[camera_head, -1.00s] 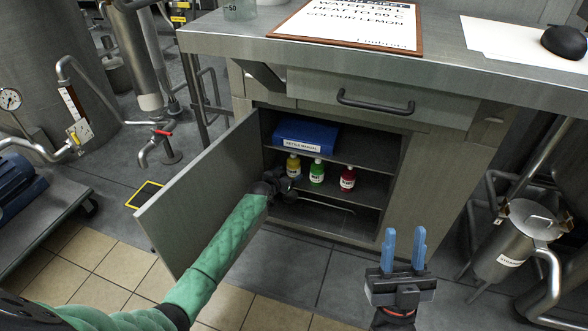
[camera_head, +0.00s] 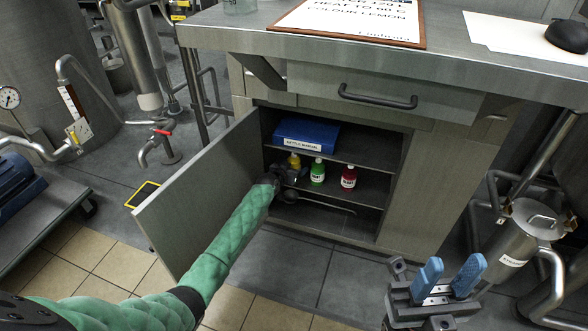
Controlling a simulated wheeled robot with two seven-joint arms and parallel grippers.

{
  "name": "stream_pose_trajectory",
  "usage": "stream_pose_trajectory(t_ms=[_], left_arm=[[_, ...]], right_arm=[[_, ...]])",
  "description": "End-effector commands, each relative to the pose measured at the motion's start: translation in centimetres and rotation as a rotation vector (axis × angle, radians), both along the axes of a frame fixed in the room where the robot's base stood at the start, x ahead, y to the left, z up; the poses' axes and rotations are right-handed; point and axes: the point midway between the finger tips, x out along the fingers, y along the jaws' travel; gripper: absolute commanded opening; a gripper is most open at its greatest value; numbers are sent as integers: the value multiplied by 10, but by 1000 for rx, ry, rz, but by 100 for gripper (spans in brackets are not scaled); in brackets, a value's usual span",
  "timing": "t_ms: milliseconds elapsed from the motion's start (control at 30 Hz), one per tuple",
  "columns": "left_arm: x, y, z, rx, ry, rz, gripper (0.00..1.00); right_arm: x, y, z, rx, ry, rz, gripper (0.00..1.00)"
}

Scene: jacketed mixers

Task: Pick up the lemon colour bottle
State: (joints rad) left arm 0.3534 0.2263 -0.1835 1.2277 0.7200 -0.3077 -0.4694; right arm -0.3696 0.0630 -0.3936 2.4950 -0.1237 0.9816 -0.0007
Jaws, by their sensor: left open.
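The lemon colour bottle (camera_head: 294,160) is yellow with a white cap and stands on the middle shelf inside the open cabinet, leftmost of three bottles. My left gripper (camera_head: 291,174) reaches in from the left and is at the lower front of this bottle, covering much of it. It is open; its fingers are small and dark, and I cannot tell whether they touch the bottle. My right gripper (camera_head: 447,278) is at the lower right, outside the cabinet, with its two blue fingers apart and nothing between them.
A green bottle (camera_head: 318,172) and a red bottle (camera_head: 348,178) stand to the right on the same shelf. A blue kettle manual (camera_head: 306,132) lies on the shelf above. The open cabinet door (camera_head: 205,195) is beside my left arm. A metal utensil (camera_head: 322,204) lies below.

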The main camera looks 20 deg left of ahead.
Motion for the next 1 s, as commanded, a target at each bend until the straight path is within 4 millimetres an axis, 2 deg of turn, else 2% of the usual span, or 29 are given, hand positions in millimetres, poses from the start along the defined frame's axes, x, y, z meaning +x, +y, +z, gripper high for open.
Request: stream_pose_trajectory(t_ms=[267, 500, 567, 867, 1000], left_arm=[[1, 0, 0, 0, 0, 0, 77], [0, -1, 0, 0, 0, 0, 30], [1, 0, 0, 0, -1, 0, 22], [1, -1, 2, 0, 0, -1, 22], [1, -1, 7, -1, 0, -1, 22]], right_arm=[[-2, -1, 1, 2, -9, 0, 36], [-2, -1, 1, 2, -9, 0, 36], [-2, -1, 1, 1, -9, 1, 36], [-1, 0, 2, 0, -4, 1, 36], [10, 3, -3, -10, 44, 2, 36]])
